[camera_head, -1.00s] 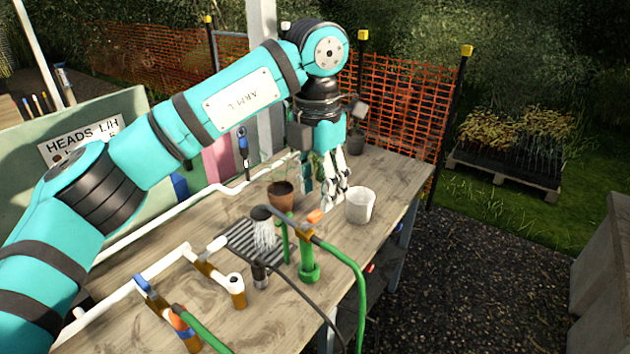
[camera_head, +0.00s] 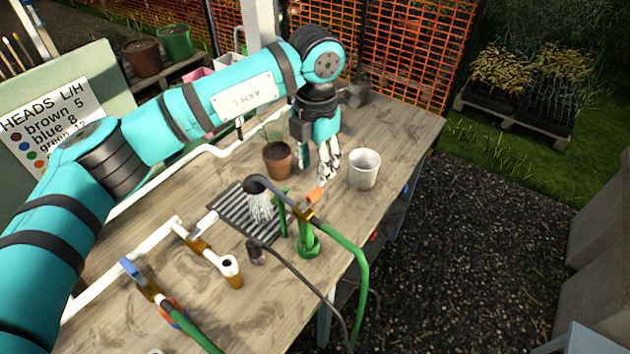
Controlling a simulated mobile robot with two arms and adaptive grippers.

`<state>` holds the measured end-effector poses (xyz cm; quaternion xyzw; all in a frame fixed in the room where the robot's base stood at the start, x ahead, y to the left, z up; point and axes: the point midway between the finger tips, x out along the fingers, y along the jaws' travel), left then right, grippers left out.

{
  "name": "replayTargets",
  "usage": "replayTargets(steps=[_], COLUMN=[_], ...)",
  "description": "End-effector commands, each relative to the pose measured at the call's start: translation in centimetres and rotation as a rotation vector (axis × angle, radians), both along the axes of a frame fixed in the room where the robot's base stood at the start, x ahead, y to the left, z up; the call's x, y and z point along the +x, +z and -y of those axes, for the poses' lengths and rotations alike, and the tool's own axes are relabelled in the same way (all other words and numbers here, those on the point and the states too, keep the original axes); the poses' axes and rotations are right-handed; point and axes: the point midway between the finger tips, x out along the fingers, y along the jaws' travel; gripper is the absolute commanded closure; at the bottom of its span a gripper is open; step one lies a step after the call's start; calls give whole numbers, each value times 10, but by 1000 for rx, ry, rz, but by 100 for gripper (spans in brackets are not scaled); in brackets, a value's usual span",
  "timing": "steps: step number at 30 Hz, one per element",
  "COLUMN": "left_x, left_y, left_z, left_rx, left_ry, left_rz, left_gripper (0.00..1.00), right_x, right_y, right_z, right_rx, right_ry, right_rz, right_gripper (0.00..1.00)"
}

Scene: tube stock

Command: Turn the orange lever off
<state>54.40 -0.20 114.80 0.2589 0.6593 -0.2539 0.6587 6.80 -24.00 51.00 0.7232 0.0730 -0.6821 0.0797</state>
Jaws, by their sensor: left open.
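The orange lever (camera_head: 315,194) sits on a brass-coloured valve on top of a green standpipe (camera_head: 308,240). A green hose leads off from the valve to the right. A dark shower head (camera_head: 256,185) on the same fitting is pouring water. My left gripper (camera_head: 324,178) points down just behind the lever, with its fingertips very close to it; I cannot tell if they touch. Its fingers are open with nothing seen between them. My right gripper is not in view.
A white pot (camera_head: 364,169) stands close to the right of my left gripper. A brown pot (camera_head: 277,160) stands to its left. A dark slatted drain (camera_head: 236,212) lies under the water. White pipework with a blue lever (camera_head: 130,268) runs along the bench's left side.

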Motion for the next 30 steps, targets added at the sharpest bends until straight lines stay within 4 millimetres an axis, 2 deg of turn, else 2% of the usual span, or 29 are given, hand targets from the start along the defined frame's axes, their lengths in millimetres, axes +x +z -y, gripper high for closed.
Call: replayTargets(steps=[3,7,11,15,18,23,26,30], left_x=[-1,-1,0,0,0,0,0,0], left_y=[-23,-47,-63,-72,-75,-75,-75,-75], left_z=[0,0,0,0,0,0,0,0], left_rx=[0,0,-1,-1,-1,-1,-1,-1], left_ry=[0,-1,0,0,0,-1,-1,-1], left_rz=[-4,-4,-2,1,1,1,1,1], left_gripper=[60,60,60,60,60,60,69,87], right_x=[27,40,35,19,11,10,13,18], right_y=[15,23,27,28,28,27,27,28], right_z=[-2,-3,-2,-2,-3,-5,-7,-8], right_rx=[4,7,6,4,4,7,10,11], right_ry=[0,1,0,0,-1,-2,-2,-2], right_rz=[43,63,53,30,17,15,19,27], right_gripper=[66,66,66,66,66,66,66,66])
